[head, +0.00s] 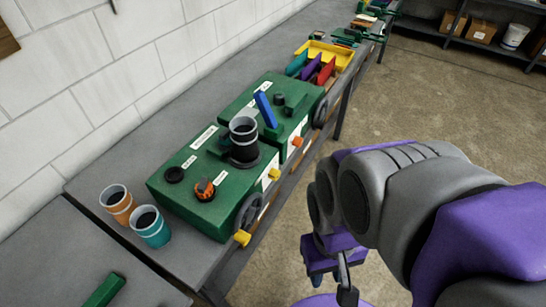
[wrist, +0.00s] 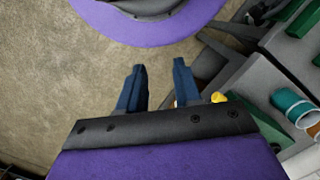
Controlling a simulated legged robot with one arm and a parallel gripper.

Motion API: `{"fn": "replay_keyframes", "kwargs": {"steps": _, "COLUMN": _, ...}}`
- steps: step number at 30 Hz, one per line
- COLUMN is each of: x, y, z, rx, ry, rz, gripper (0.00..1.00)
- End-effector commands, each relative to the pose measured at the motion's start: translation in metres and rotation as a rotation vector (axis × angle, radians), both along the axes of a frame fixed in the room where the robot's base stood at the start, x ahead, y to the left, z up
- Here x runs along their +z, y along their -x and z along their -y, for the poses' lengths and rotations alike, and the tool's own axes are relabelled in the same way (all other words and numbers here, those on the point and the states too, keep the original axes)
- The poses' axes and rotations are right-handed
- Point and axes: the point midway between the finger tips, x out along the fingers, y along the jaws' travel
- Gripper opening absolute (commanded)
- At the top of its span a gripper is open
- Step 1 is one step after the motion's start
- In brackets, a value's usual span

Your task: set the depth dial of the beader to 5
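Two green machines stand end to end on the bench; their white labels are too small to read, so I cannot tell which is the beader. The near machine (head: 221,212) has an orange-and-black dial (head: 204,189), a black knob (head: 174,174) and a dark handwheel (head: 248,213) on its front. The far machine (head: 238,101) has a blue lever (head: 265,109) and dark knobs. The dial's setting is not readable. My gripper (wrist: 160,82) is open and empty, its two blue fingers apart over the floor, in front of the bench and clear of both machines.
A grey-and-black mug (head: 243,142) stands on the near machine. An orange mug (head: 117,205) and a teal mug (head: 151,229) stand left of it on the bench. A yellow tray (head: 342,54) with coloured pieces lies beyond. The floor (head: 420,120) right of the bench is clear.

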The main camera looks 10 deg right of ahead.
Motion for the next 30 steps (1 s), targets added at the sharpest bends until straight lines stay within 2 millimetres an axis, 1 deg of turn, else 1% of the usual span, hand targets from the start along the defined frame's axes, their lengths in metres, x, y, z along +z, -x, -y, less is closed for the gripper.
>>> {"fn": "replay_keyframes", "kwargs": {"steps": 5, "x": 0.0, "y": 0.0, "z": 0.0, "rx": 0.0, "ry": 0.0, "rz": 0.0, "gripper": 0.34}}
{"fn": "replay_keyframes", "kwargs": {"steps": 10, "x": -0.002, "y": -0.002, "z": -0.003, "rx": -0.011, "ry": -0.017, "rz": -0.017, "gripper": 0.49}}
{"fn": "replay_keyframes", "kwargs": {"steps": 14, "x": -0.006, "y": -0.012, "z": -0.016, "rx": -0.051, "ry": -0.079, "rz": -0.068, "gripper": 0.61}}
{"fn": "replay_keyframes", "kwargs": {"steps": 16, "x": -0.009, "y": -0.021, "z": -0.025, "rx": -0.086, "ry": -0.131, "rz": -0.11, "gripper": 0.67}}
{"fn": "replay_keyframes", "kwargs": {"steps": 24, "x": -0.021, "y": -0.061, "z": -0.058, "rx": -0.265, "ry": -0.359, "rz": -0.274, "gripper": 0.67}}
{"fn": "replay_keyframes", "kwargs": {"steps": 30, "x": -0.029, "y": -0.098, "z": -0.071, "rx": -0.427, "ry": -0.532, "rz": -0.382, "gripper": 0.67}}
